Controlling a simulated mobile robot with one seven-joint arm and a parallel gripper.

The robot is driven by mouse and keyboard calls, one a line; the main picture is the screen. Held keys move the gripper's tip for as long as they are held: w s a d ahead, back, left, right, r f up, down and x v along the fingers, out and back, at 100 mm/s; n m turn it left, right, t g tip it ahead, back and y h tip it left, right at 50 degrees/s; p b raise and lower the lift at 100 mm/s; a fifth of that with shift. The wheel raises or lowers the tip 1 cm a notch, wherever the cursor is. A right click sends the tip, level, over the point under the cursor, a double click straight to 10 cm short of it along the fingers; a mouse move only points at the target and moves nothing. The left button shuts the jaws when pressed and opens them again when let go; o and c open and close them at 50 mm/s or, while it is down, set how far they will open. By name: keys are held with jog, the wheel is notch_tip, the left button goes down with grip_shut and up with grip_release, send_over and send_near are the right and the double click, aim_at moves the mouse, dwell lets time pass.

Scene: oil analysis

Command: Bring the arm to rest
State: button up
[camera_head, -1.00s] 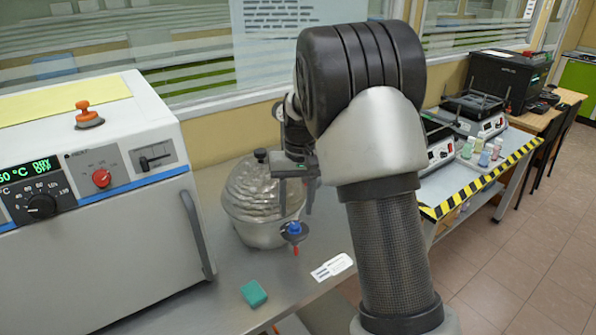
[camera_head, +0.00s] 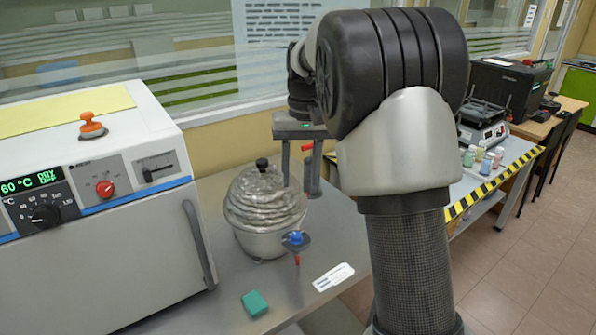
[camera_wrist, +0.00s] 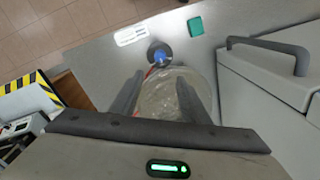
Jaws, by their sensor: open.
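My gripper (camera_head: 298,172) is open and empty in the head view, its two fingers pointing down above and behind the right side of a silvery domed vessel. In the wrist view my gripper's fingers (camera_wrist: 158,97) are spread, with the vessel (camera_wrist: 172,98) showing between and beyond them. The vessel (camera_head: 262,212) stands on the grey bench with a black knob on top. A blue-capped valve with a red tip (camera_head: 295,241) sticks out at its front. My arm hides part of the bench on the right.
A white oven (camera_head: 100,240) with a handle stands at left. A teal block (camera_head: 255,303) and a white label card (camera_head: 333,277) lie on the bench. A striped-edge table (camera_head: 500,180) with small bottles and instruments is at right. A window wall lies behind.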

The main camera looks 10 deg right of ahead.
jog(key=s+r+t+p, duration=0.2)
jog(key=s+r+t, duration=0.1)
jog(key=s+r, duration=0.85)
jog(key=s+f+t+p, duration=0.2)
jog(key=s, duration=1.5)
jog(key=shift+f+n+t+h+p, duration=0.3)
jog(key=shift+f+n+p, duration=0.05)
jog(key=shift+n, duration=0.05)
